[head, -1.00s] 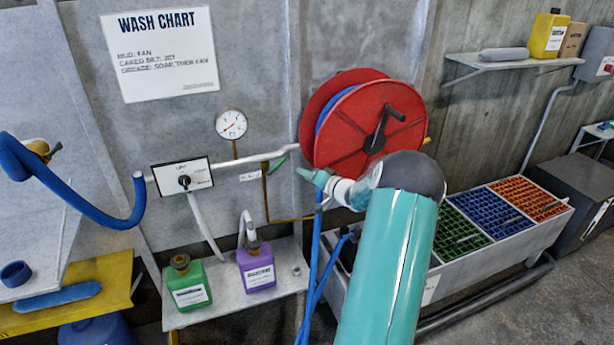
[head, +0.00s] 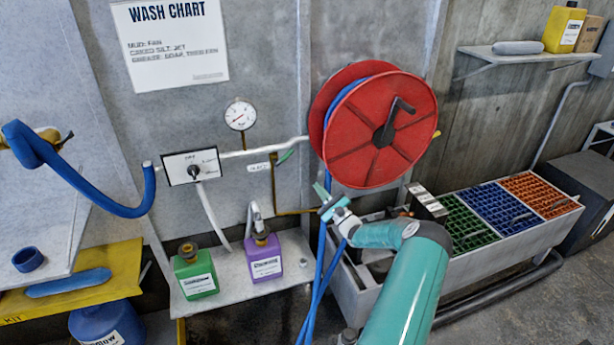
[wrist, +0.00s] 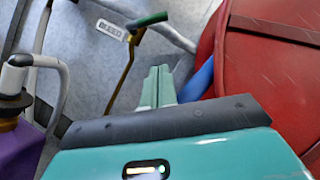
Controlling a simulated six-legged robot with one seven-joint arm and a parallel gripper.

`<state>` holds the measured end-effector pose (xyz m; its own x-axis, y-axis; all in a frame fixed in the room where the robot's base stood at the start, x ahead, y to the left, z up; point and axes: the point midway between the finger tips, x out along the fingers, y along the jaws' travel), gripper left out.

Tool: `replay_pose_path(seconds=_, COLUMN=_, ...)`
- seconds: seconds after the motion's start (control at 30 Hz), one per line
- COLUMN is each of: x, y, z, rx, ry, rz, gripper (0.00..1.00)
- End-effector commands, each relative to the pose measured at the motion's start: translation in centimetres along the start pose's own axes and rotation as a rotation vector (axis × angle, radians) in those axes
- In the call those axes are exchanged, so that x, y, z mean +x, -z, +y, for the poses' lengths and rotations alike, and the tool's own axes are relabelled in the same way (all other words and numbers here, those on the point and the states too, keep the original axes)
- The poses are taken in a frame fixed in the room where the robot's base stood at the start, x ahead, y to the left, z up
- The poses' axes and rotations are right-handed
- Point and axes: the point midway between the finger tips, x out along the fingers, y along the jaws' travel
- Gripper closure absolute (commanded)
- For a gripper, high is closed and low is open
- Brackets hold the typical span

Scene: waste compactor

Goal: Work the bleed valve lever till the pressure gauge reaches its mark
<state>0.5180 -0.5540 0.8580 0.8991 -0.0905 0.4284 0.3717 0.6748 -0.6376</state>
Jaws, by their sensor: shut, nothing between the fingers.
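The bleed valve lever has a green handle (head: 286,157) on the pipe beside the reel, by a white BLEED label (head: 258,166). In the wrist view the green handle (wrist: 148,20) is above my fingertips, with the label (wrist: 111,29) to its left. The round pressure gauge (head: 240,114) stands above the pipe, left of the lever; its needle is too small to read against a mark. My gripper (head: 321,191) is below and to the right of the lever, apart from it. In the wrist view my gripper (wrist: 158,84) is shut and empty.
The red hose reel (head: 380,130) is close on the right of the lever. Blue hoses (head: 318,270) hang beside my gripper. Green (head: 195,272) and purple (head: 263,258) jugs stand on the shelf below. A selector panel (head: 191,166) is to the left.

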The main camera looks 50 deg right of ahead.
Motion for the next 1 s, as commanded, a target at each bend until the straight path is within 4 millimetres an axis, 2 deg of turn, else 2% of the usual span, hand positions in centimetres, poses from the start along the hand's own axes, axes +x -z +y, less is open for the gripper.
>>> replay_pose_path(seconds=0.5, x=9.7, y=-0.2, z=0.1, rx=-0.005, ry=-0.003, rz=-0.002, gripper=1.00)
replay_pose_path(seconds=0.73, x=11.7, y=-2.4, z=0.0, rx=-0.005, ry=-0.003, rz=0.000, gripper=1.00)
replay_pose_path(seconds=1.0, x=12.2, y=-2.9, z=0.1, rx=-0.005, ry=-0.003, rz=0.001, gripper=1.00)
